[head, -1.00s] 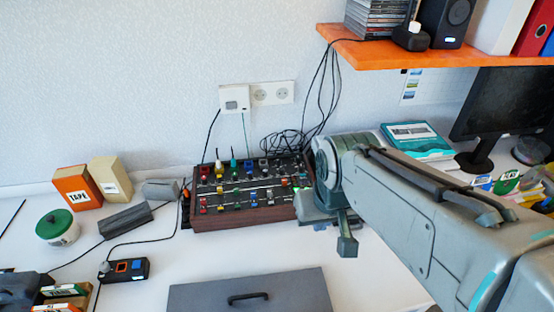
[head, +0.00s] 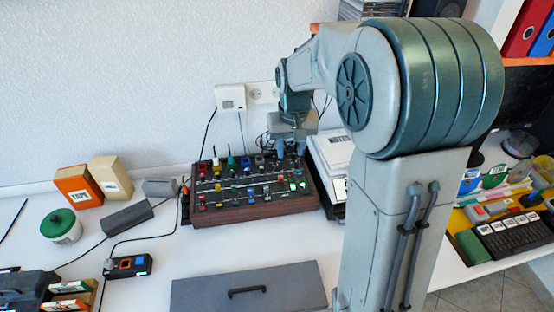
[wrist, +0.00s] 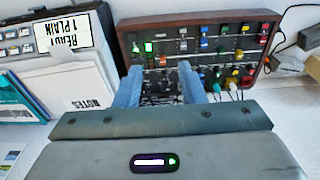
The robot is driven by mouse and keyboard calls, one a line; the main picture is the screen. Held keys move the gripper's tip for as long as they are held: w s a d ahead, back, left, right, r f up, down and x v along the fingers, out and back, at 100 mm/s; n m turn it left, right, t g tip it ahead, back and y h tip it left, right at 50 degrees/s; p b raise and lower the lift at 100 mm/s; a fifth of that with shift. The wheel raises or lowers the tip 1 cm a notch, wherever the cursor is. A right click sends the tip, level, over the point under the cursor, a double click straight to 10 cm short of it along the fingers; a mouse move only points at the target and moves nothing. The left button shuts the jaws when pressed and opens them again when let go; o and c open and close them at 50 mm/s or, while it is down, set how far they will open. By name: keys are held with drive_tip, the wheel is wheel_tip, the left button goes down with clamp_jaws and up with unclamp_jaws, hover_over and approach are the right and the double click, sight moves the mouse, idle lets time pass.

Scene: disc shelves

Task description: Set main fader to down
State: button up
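The mixer panel (head: 250,212) is a dark wood-sided box with rows of coloured knobs and slider caps, lying on the white table against the wall. It also shows in the wrist view (wrist: 190,20), seen from its back side. I cannot tell which control is the main fader; a small orange cap (wrist: 163,61) shows just beyond the fingers. My gripper (head: 291,151) hangs over the panel's back right corner. In the wrist view, its two blue fingers (wrist: 160,88) are apart with nothing between them. Green lights glow at the panel's right end in the head view.
A white box (head: 328,148) stands close to the panel's right side. A grey case with a handle (head: 247,291) lies in front. Cables and a wall socket (head: 262,93) are behind the panel. White table is free between panel and case.

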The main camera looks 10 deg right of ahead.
drive_tip(key=g+p, duration=0.1)
drive_tip(key=p, duration=0.1)
hover_over(280, 176)
wheel_tip(280, 176, down, 8)
wheel_tip(280, 176, down, 14)
drive_tip(key=p, duration=0.3)
drive_tip(key=shift+f, duration=0.1)
drive_tip(key=shift+s, duration=0.1)
clamp_jaws()
